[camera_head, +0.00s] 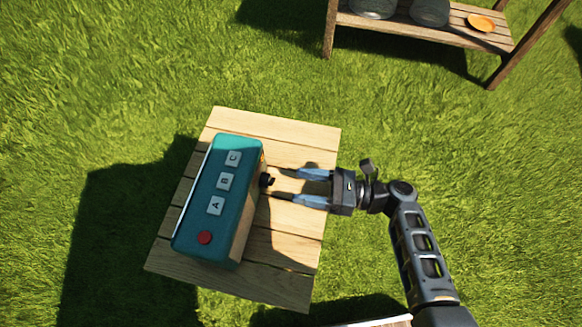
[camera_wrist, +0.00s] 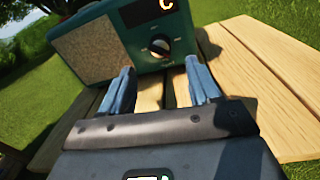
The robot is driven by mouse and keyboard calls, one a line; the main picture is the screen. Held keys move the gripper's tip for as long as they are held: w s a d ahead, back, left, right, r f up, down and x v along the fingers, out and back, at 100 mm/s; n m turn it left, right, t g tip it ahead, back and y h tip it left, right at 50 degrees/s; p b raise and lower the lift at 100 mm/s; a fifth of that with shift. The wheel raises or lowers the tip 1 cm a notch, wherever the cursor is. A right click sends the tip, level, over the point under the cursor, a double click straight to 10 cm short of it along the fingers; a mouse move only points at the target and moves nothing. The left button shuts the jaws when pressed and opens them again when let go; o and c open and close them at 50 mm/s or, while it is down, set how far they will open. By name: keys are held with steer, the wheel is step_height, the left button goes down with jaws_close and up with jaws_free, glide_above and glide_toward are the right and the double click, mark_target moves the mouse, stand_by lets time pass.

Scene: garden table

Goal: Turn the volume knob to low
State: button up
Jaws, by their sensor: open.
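A teal radio (camera_head: 226,196) stands on a wooden garden table (camera_head: 290,262), with white buttons lettered A, B and C and a red button (camera_head: 205,238) on top. The dark volume knob (camera_head: 267,180) sticks out from the radio's right side. In the wrist view the round knob (camera_wrist: 158,48) sits on the teal face below a dark display showing an orange C, with a light pointer mark and small unreadable labels around it. My gripper (camera_head: 274,182) is open, its two blue-grey fingers pointing at the radio, either side of the knob's line. I cannot tell if they touch it.
A tan speaker grille (camera_wrist: 93,50) fills the left of the radio's face. Bare table planks (camera_wrist: 262,70) lie to the right. A wooden shelf (camera_head: 440,32) with grey pots and an orange plate (camera_head: 481,23) stands at the back right. Grass surrounds the table.

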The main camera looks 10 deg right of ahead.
mark_target(274, 181)
steer(key=x, duration=0.6)
steer(key=shift+w+a, duration=0.1)
steer(key=shift+a, duration=0.15)
steer(key=shift+c, duration=0.3)
steer(key=c, duration=1)
steer(key=shift+o, duration=0.2)
steer(key=n+b, duration=0.1)
steer(key=n, duration=0.3)
steer(key=shift+n+b, duration=0.3)
steer(key=shift+b, duration=0.1)
steer(key=shift+n+h+b, duration=0.4)
steer(key=shift+n+b, duration=0.5)
steer(key=shift+n, duration=1.4)
